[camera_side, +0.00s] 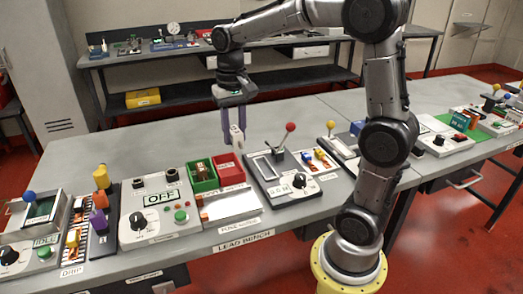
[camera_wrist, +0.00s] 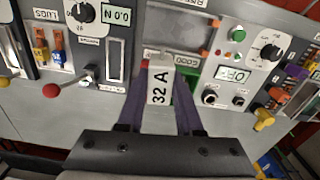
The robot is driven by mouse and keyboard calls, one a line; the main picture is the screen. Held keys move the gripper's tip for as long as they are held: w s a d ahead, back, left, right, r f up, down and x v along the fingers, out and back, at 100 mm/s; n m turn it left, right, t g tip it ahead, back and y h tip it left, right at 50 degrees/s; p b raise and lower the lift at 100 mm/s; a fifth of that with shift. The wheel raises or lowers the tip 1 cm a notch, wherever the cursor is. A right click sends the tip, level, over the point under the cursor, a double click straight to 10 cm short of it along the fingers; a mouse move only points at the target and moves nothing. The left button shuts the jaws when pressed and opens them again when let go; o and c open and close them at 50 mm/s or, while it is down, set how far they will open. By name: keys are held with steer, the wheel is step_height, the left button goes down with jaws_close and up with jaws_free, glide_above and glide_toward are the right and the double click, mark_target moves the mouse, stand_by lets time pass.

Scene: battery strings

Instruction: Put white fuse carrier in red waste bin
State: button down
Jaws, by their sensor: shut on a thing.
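My gripper (camera_side: 233,128) is shut on the white fuse carrier (camera_side: 237,134), which hangs between the purple fingers above the bench. In the wrist view the carrier (camera_wrist: 160,85) shows its black "32 A" label. The red waste bin (camera_side: 230,181) stands below the gripper in the side view, beside the green bin (camera_side: 204,186). The carrier appears above the far side of the bins, clear of both. In the wrist view the carrier and fingers hide most of the red bin, and part of the green bin (camera_wrist: 184,88) shows.
To the right is a panel with a red-knobbed lever (camera_side: 290,128); to the left is the panel with the "OFF" display (camera_side: 158,198). The bench behind the bins is clear.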

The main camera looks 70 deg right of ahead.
steer(key=w+d+f, duration=0.4)
steer(key=w+d, duration=0.1)
steer(key=w, duration=0.2)
steer(key=m, duration=0.1)
glide_above(228, 172)
step_height(228, 172, down, 4)
steer(key=shift+r, duration=0.15)
steer(key=shift+f, duration=4.3)
steer(key=shift+f, duration=0.2)
steer(key=shift+c, duration=2.4)
jaws_free()
step_height(228, 172, up, 14)
